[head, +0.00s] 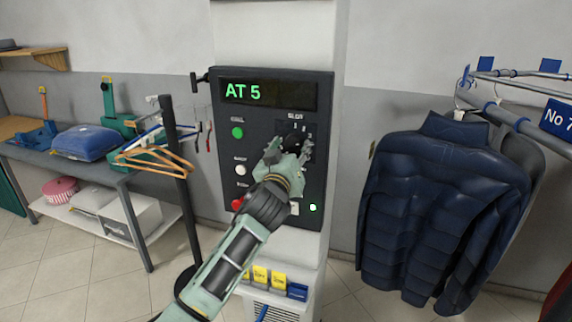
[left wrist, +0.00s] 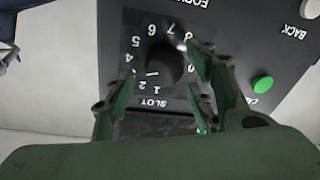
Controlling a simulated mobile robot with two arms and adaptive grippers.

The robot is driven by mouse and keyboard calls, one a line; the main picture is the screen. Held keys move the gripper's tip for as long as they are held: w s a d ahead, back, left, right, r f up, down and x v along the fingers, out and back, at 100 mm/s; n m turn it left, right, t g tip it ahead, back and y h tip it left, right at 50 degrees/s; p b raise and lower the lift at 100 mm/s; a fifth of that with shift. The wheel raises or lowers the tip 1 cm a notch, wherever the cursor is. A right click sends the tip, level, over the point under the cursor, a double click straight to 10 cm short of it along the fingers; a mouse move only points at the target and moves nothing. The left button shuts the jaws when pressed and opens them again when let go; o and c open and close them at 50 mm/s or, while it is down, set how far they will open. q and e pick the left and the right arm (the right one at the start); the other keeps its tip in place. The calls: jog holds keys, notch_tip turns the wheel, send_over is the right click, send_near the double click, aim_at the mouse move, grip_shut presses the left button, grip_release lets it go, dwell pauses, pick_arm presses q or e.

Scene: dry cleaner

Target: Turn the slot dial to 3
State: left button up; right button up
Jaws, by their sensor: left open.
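The black slot dial (left wrist: 165,62) sits on a dark control panel (head: 226,150), inside a ring of white numbers, with the word SLOT beside it. In the left wrist view its short white mark points roughly at the 3. In the head view the dial (head: 296,139) is partly covered by my left gripper (head: 286,150). My left gripper is open at the dial; in the left wrist view its two fingers (left wrist: 158,88) show on either side of the knob. Contact cannot be told. The display (head: 262,93) reads AT 5. My right gripper is out of view.
A green button (head: 237,132), a white button (head: 240,170) and a red button (head: 238,204) lie left of the dial. A dark stand (head: 176,150) with hangers stands left of the panel. Dark blue jackets (head: 428,205) hang on a rail at right.

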pick_arm(q)
jog(key=v, duration=1)
jog(key=shift+r, duration=0.1)
